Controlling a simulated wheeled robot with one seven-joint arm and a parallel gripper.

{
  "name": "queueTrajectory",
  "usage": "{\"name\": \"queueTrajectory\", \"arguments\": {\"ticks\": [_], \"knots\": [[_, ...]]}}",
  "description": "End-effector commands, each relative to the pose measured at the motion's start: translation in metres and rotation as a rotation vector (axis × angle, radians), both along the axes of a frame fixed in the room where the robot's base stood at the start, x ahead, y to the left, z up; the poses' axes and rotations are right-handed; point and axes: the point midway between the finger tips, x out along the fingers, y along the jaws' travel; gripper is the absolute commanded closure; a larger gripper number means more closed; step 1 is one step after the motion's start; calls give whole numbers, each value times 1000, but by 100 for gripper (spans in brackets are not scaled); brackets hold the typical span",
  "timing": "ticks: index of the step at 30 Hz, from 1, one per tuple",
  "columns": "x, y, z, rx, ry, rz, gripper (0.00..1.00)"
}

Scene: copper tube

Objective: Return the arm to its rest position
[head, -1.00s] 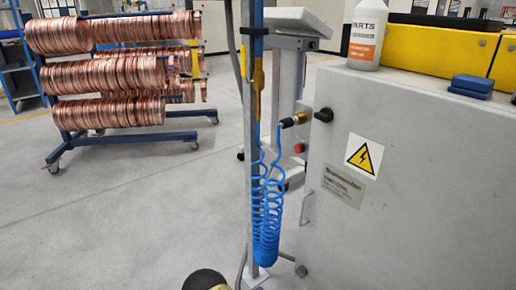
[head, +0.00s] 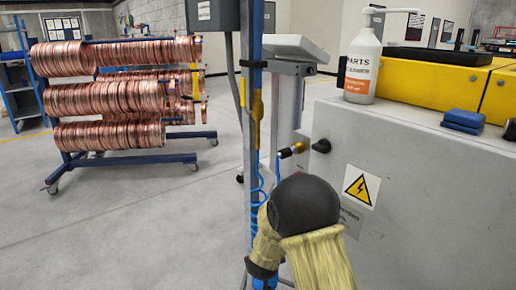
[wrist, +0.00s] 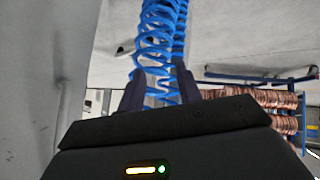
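My arm (head: 305,205), with a black joint and tan covers, rises from the bottom of the head view in front of the post and cabinet. My gripper (wrist: 160,84) shows in the wrist view with its two dark fingers apart. The blue coiled hose (wrist: 158,40) appears between and beyond the fingers; I cannot tell whether they touch it. In the head view the hose (head: 254,197) hangs by the post, mostly hidden behind my arm. The gripper cannot be made out in the head view.
The grey cabinet (head: 430,200) with a warning label stands close on the right, with a cleaner bottle (head: 362,65) and blue block (head: 463,120) on top. The metal post (head: 250,120) stands mid-view. A rack of copper coils (head: 110,95) is back left. The left floor is clear.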

Motion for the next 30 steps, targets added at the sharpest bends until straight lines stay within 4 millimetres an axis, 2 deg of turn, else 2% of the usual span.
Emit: {"name": "queueTrajectory", "arguments": {"ticks": [1, 5, 9, 15, 21, 26, 30], "knots": [[-10, -9, 17, 40, 24, -2, 65], [-43, -28, 44, 126, 114, -5, 65], [-89, -51, 69, 191, 222, -29, 65], [-160, -84, 92, 229, 373, -93, 65], [-216, -110, 104, 226, 481, -165, 65], [-256, -128, 112, 212, 549, -228, 65], [-257, -128, 134, 210, 557, -231, 65]]}}
